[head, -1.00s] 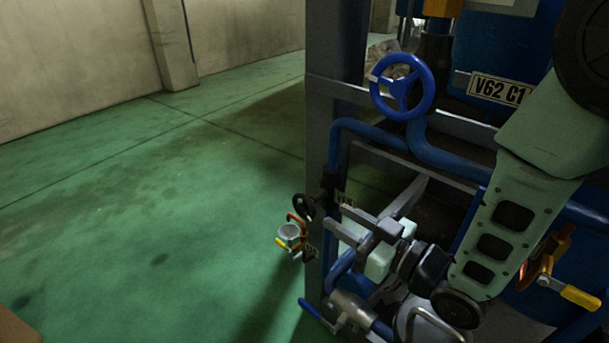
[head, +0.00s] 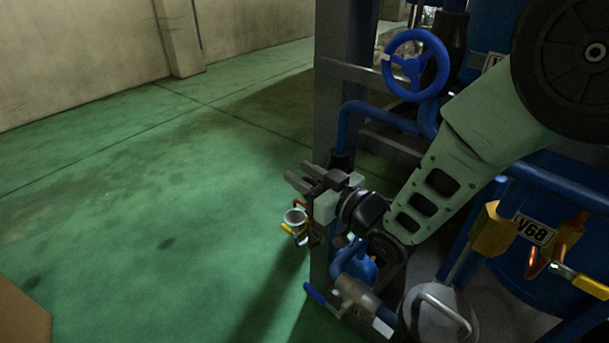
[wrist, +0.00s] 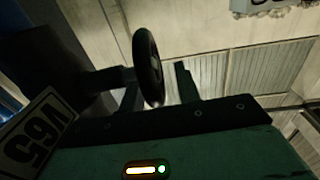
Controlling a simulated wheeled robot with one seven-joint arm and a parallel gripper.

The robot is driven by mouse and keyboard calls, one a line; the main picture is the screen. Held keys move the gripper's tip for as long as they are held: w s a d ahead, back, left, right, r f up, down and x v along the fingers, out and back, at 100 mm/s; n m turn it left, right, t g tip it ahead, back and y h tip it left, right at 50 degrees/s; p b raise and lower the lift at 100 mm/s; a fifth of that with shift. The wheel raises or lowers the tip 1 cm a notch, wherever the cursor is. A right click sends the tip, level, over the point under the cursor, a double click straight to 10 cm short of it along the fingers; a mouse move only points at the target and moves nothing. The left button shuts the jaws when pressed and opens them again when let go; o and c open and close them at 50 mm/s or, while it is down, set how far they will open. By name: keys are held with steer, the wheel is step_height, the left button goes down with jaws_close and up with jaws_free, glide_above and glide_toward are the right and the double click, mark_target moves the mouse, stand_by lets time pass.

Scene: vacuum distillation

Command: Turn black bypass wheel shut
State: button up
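The black bypass wheel (wrist: 148,67) shows nearly edge-on in the wrist view, between the two fingers of my gripper (wrist: 157,72). A gap shows between the wheel and the right finger; whether the left finger touches the wheel I cannot tell. My gripper is open. In the head view my gripper (head: 302,177) is at the left front corner of the blue-piped frame, and its body and fingers hide the black wheel. An upside-down V65 label (wrist: 38,130) shows at lower left in the wrist view.
A large blue wheel (head: 414,65) stands above my gripper. A grey-capped valve with an orange and yellow handle (head: 295,218) is just below it. A yellow valve labelled V68 (head: 492,230) is at right.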

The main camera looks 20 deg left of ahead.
jaws_close()
steer(key=shift+d+f+b, duration=0.1)
steer(key=shift+f+b, duration=0.1)
steer(key=shift+b, duration=0.5)
steer(key=y+b, duration=0.1)
steer(key=b, duration=0.1)
steer(key=shift+d+f+t+b, duration=0.15)
steer(key=shift+t+b, duration=0.15)
steer(key=y+b, duration=0.1)
steer(key=b, duration=0.1)
steer(key=t+y+b, duration=0.1)
steer(key=b, duration=0.2)
steer(key=shift+s+d, duration=0.15)
steer(key=shift+d, duration=0.15)
steer(key=y+b, duration=0.1)
steer(key=b, duration=0.1)
steer(key=t+y+b, duration=0.1)
steer(key=b, duration=0.2)
steer(key=d+y+b, duration=0.1)
steer(key=y+b, duration=0.1)
steer(key=b, duration=0.1)
steer(key=shift+s, duration=0.25)
steer(key=b, duration=0.1)
steer(key=r+t+y+b, duration=0.1)
steer(key=b, duration=0.1)
steer(key=shift+s+d, duration=0.1)
steer(key=shift+d, duration=0.1)
steer(key=shift+y, duration=0.4)
